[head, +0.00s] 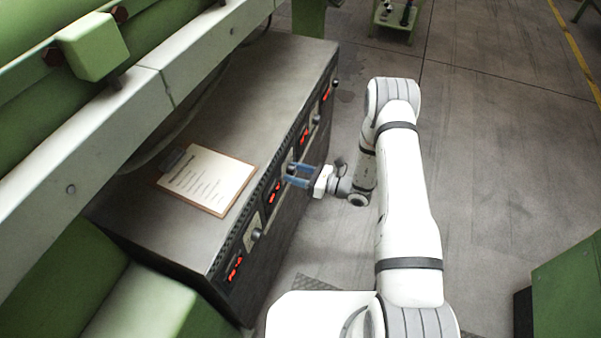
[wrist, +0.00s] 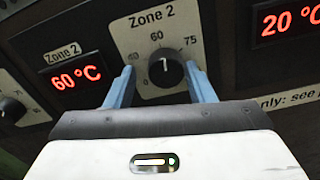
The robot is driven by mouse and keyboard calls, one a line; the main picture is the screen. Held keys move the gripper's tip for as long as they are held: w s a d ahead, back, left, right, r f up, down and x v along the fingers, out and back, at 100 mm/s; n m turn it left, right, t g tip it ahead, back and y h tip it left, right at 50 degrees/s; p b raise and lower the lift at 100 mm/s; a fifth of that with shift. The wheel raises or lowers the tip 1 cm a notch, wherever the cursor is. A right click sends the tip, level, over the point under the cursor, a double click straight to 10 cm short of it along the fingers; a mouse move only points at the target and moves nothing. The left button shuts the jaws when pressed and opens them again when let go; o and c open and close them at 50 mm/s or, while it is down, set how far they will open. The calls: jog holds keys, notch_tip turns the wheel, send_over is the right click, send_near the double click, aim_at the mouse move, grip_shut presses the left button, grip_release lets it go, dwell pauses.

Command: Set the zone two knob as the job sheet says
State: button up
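The zone two knob (wrist: 167,70) is a round black knob on a light plate labelled "Zone 2". Its white pointer mark points about straight up, near the printed 60; a 75 is printed to its upper right. The Zone 2 display (wrist: 77,78) reads 60 °C in red. My gripper (wrist: 160,68) is open, with one blue finger on each side of the knob and visible gaps to it. In the head view my gripper (head: 287,175) is at the cabinet's front panel. The job sheet (head: 205,180) lies on a clipboard on the cabinet top; its text is too small to read.
The dark cabinet (head: 262,100) carries several knobs and red displays along its front. Another display (wrist: 290,22) reads 20 °C, right of Zone 2. Another knob (wrist: 10,110) is at the left. The green machine (head: 95,45) runs behind the cabinet. The floor (head: 490,150) right of my arm is clear.

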jog(key=shift+o, duration=0.6)
jog(key=shift+w, duration=0.1)
jog(key=shift+d, duration=0.15)
jog(key=v, duration=0.7)
jog(key=shift+d, duration=0.25)
jog(key=shift+b, duration=0.35)
jog(key=shift+c, duration=0.2)
